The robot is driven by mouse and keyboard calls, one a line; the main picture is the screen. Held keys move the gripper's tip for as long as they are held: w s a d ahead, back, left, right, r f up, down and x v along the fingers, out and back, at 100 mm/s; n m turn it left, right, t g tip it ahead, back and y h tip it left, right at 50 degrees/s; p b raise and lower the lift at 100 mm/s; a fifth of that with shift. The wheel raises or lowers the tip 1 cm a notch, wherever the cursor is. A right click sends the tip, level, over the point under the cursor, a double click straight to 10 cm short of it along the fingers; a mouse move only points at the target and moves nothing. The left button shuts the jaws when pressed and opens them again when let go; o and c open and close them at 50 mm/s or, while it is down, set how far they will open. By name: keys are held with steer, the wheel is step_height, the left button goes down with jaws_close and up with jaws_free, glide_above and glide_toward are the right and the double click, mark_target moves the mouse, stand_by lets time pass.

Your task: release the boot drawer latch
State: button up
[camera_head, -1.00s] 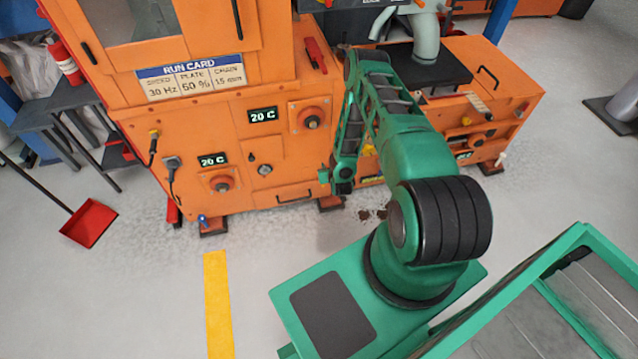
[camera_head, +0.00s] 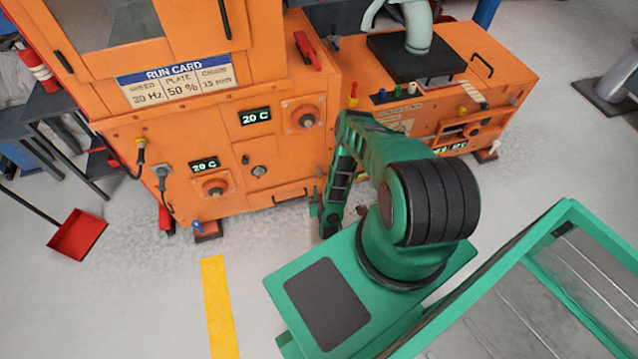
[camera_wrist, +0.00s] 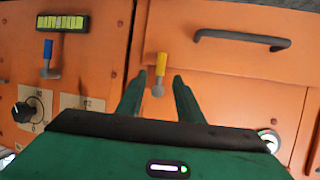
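The boot drawer latch appears as a small lever with a yellow tip and grey base (camera_wrist: 160,67) on the orange front in the wrist view. It stands by the seam of the drawer front (camera_wrist: 215,62), which has a dark bar handle (camera_wrist: 240,40). My gripper (camera_wrist: 152,80) is open, its two green fingers apart on either side of the lever. I cannot tell whether they touch it. In the head view the drawer handle (camera_head: 292,196) is low on the machine. My gripper is down beside it, mostly hidden by my arm.
A blue-tipped lever (camera_wrist: 47,58), a black knob (camera_wrist: 27,110) and a green-lit display (camera_wrist: 62,22) are left of the latch in the wrist view. A round lock (camera_wrist: 268,138) is at right. A red dustpan (camera_head: 78,235) lies on the floor at left. Floor around the yellow stripe (camera_head: 219,305) is clear.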

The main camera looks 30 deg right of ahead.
mark_target(320, 181)
steer(key=x, duration=0.6)
steer(key=shift+w+d+f, duration=0.15)
steer(key=shift+w+f, duration=0.05)
steer(key=shift+w, duration=0.15)
steer(key=shift+c, duration=0.2)
jaws_close()
